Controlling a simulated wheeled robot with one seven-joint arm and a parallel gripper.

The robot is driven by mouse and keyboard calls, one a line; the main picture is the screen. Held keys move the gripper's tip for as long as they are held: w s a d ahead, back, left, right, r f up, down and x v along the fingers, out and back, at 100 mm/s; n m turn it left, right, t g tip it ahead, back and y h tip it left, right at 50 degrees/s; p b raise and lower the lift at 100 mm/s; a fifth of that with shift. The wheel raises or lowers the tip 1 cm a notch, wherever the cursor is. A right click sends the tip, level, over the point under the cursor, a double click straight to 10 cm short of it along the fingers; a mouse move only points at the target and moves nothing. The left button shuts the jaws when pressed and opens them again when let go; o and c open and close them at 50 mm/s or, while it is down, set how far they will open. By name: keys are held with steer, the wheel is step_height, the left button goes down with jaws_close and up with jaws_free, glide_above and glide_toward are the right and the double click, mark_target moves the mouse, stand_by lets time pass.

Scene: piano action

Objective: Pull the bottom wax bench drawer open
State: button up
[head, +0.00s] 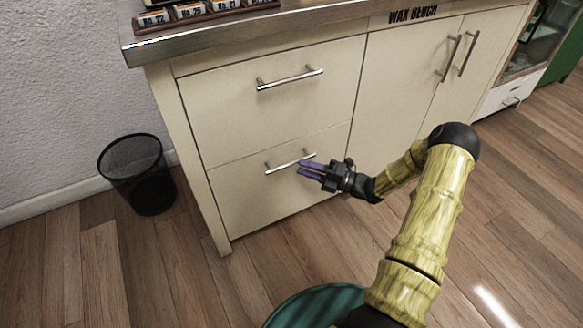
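The wax bench (180,58) is cream coloured with a grey top edge and a "WAX BENCH" label. Its bottom drawer (243,201) is at the lower left and looks closed, flush with the front. The drawer's metal bar handle (282,166) runs across its upper part. My gripper (311,168), with purple fingers, is at the right end of that handle and overlaps it in the head view. The two fingers show a narrow gap between them. Whether they touch or surround the bar cannot be told.
The top drawer (230,112) with its own handle (290,78) is above, closed. Cabinet doors (395,100) stand to the right. A black mesh bin (137,175) is on the floor at left. Wooden floor (150,265) in front of the bench is clear. Labelled boxes (190,11) sit on top.

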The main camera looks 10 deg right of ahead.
mark_target(291, 164)
steer(key=b+x, duration=0.1)
steer(key=x, duration=0.3)
steer(key=shift+w+a+f, duration=0.1)
steer(key=shift+f, duration=0.05)
steer(key=shift+w+a+r+b, duration=0.2)
steer(key=shift+a+b, duration=0.1)
steer(key=shift+a, duration=0.05)
steer(key=shift+c, duration=0.2)
jaws_close()
